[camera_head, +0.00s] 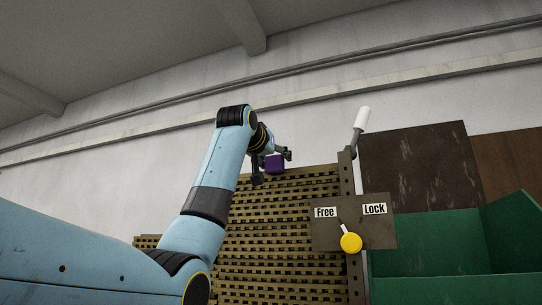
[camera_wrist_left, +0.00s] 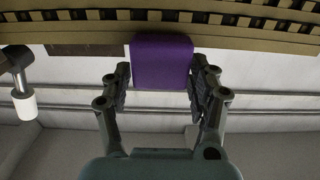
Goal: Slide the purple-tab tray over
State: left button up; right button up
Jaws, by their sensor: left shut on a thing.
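The purple tab (camera_head: 274,163) sits at the top edge of a stack of tan slatted trays (camera_head: 290,215). It also shows in the left wrist view (camera_wrist_left: 161,62), against the tan slatted edge (camera_wrist_left: 240,30). My left gripper (camera_head: 272,167) reaches over the top of the stack and is shut on the tab, with one finger on each side of it. Which tray layer the tab belongs to is hard to tell. My left arm covers the left part of the stack. My right gripper is out of view.
A plate (camera_head: 325,237) marked Free and Lock carries a yellow-knobbed lever (camera_head: 351,243), its knob hanging below the labels. A white handle (camera_head: 362,118) rises from the post at the stack's right. A green bin (camera_head: 430,242) and dark panels (camera_head: 420,165) stand further right.

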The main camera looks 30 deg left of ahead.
pick_arm(q)
jog(key=shift+w, duration=0.25)
jog(key=o, duration=1.5)
jog(key=shift+o, duration=0.2)
jog(key=v, duration=1.2)
jog(key=shift+s+a+f, duration=0.1)
